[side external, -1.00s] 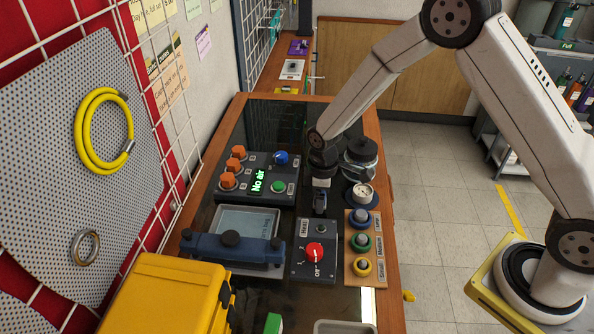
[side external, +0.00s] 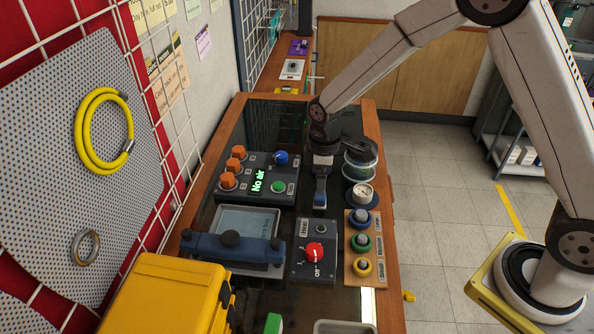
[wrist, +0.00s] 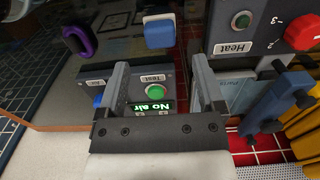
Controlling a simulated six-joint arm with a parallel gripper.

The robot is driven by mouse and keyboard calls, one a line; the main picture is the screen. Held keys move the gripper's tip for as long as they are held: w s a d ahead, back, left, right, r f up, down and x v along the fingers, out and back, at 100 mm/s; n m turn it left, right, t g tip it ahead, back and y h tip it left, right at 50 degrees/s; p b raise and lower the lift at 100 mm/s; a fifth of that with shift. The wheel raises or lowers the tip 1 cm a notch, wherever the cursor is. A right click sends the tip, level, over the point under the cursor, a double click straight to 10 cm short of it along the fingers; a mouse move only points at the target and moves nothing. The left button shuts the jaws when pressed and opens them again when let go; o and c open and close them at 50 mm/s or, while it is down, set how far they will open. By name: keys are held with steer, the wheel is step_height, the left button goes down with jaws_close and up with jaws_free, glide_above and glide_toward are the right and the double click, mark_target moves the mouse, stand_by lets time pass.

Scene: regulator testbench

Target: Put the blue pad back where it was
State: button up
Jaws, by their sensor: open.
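The blue pad (wrist: 159,33) shows in the wrist view as a small rounded block over the dark bench top, beyond my fingertips and roughly centred between them. My gripper (wrist: 159,63) is open, with its two grey fingers apart and nothing between them. In the side view my gripper (side external: 320,205) points down over the bench, behind the heat box and right of the "No air" panel. I cannot pick out the pad for certain in the side view. Whether it rests flat on the bench is also unclear.
The "No air" panel (side external: 254,180) with several knobs stands left of my gripper. The heat box (side external: 314,252) with a red knob is in front. A gauge (side external: 363,193) and a board of coloured buttons (side external: 348,270) stand to the right. A tray (side external: 243,218) lies front left.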

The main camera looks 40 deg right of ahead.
steer(key=shift+r, duration=2.95)
steer(key=s+d+m+t, duration=0.2)
steer(key=s+d+m, duration=0.3)
steer(key=s+m, duration=0.4)
steer(key=s, duration=0.7)
steer(key=shift+d+r+t, duration=0.2)
steer(key=shift+r+t, duration=0.1)
steer(key=shift+r, duration=0.1)
